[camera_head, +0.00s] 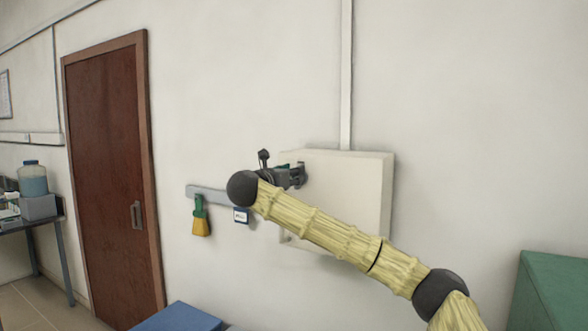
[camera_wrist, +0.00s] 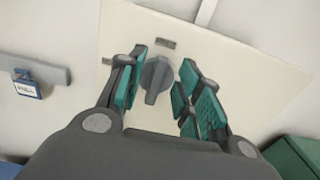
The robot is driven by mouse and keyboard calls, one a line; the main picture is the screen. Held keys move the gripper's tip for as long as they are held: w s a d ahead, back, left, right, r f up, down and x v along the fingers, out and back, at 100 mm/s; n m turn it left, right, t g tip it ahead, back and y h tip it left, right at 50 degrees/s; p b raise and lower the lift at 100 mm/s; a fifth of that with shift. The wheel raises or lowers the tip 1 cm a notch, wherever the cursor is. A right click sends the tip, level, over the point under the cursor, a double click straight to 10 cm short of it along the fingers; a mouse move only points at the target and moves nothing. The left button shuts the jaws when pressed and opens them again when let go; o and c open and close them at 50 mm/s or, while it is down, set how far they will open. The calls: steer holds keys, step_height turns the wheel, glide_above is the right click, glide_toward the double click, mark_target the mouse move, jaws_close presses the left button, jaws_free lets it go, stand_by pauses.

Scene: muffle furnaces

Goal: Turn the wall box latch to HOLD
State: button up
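A cream wall box (camera_head: 345,200) is fixed to the wall, partly hidden by my arm in the head view. In the wrist view its front panel (camera_wrist: 240,75) bears a grey latch knob (camera_wrist: 157,78) with a raised bar running nearly straight down the picture, tilted slightly. Small dark labels (camera_wrist: 166,43) sit above and to the left of the knob; their words are too small to read. My gripper (camera_wrist: 160,82) is open, its teal-padded fingers on either side of the knob, with gaps showing. In the head view my gripper (camera_head: 290,176) is at the box's upper left.
A grey wall rail (camera_head: 207,193) left of the box holds a yellow-and-green brush (camera_head: 201,217) and a small tag (camera_head: 241,215). A conduit (camera_head: 346,80) runs up from the box. A green cabinet (camera_head: 555,290) stands at right, a blue surface (camera_head: 178,318) below.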

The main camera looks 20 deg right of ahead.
steer(key=shift+w+d, duration=0.45)
steer(key=shift+d, duration=0.15)
jaws_close()
